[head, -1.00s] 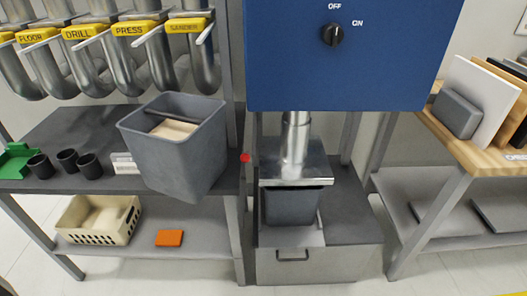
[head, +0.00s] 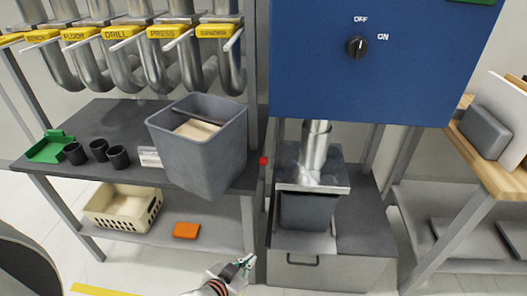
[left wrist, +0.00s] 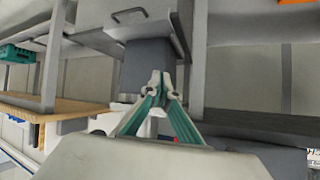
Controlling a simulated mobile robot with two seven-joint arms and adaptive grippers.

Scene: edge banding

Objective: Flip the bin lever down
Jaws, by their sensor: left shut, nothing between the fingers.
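The red knob (head: 264,160) of a lever shows beside the frame post, left of the dark grey bin (head: 306,211). The bin sits under a metal lid plate (head: 310,178) and a silver duct. The lever's rod is hard to make out. My left gripper (head: 245,262) is low at the bottom of the head view, below the knob and apart from it. Its green-sided fingers come together in the left wrist view (left wrist: 160,82), shut and empty. My right gripper is not visible.
A blue cabinet (head: 375,60) with an OFF/ON dial hangs above the bin. A drawer front (head: 325,273) is below it. A large grey tub (head: 197,150) overhangs the left shelf edge. A wooden-topped bench (head: 490,150) stands at right.

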